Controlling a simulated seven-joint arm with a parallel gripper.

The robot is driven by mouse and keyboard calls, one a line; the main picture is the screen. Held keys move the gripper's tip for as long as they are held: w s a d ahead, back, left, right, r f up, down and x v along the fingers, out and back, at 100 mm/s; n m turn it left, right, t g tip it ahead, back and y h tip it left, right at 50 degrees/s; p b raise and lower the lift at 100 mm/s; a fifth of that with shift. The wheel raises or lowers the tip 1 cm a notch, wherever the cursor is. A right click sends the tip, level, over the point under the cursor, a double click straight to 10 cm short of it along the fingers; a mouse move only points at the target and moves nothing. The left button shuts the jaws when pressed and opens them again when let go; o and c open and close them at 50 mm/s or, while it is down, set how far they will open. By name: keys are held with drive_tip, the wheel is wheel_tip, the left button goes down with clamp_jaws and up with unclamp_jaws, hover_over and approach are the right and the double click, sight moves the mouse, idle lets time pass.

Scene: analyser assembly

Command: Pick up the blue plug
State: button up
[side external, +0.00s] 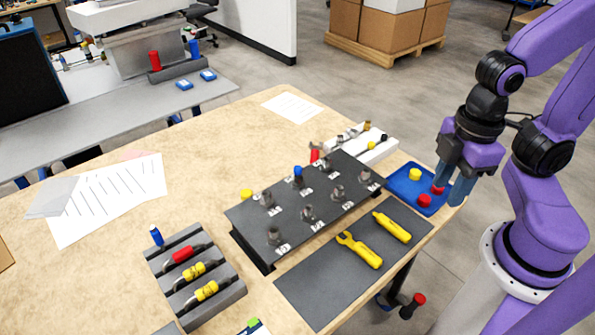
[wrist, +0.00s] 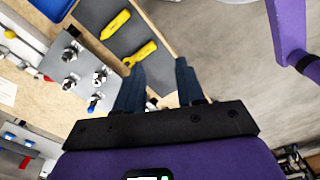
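A small blue plug (side external: 298,171) sits upright on one of the metal fittings of the dark panel block (side external: 262,229). In the wrist view a blue piece (wrist: 92,105) shows near the panel's lower edge; it looks like the same plug. A second upright blue piece (side external: 156,237) stands at the back corner of the grey slotted rack. My gripper (side external: 453,186) is at the right, by the blue tray and well apart from the panel. In the wrist view my gripper (wrist: 159,92) has its two fingers apart with nothing between them.
The blue tray (side external: 399,184) holds red and yellow caps. Two yellow tools (side external: 392,227) lie on the dark mat (side external: 321,293). The grey rack (side external: 224,273) holds red and yellow pieces. Papers lie on the clear table at left.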

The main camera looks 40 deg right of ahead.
drive_tip(key=shift+o, duration=1.4)
drive_tip(key=r+n, duration=0.2)
drive_tip(key=n, duration=0.1)
hover_over(298, 168)
wheel_tip(298, 168, down, 12)
drive_tip(key=shift+d+r, duration=0.1)
drive_tip(key=shift+d, duration=0.05)
drive_tip(key=shift+f, duration=2.7)
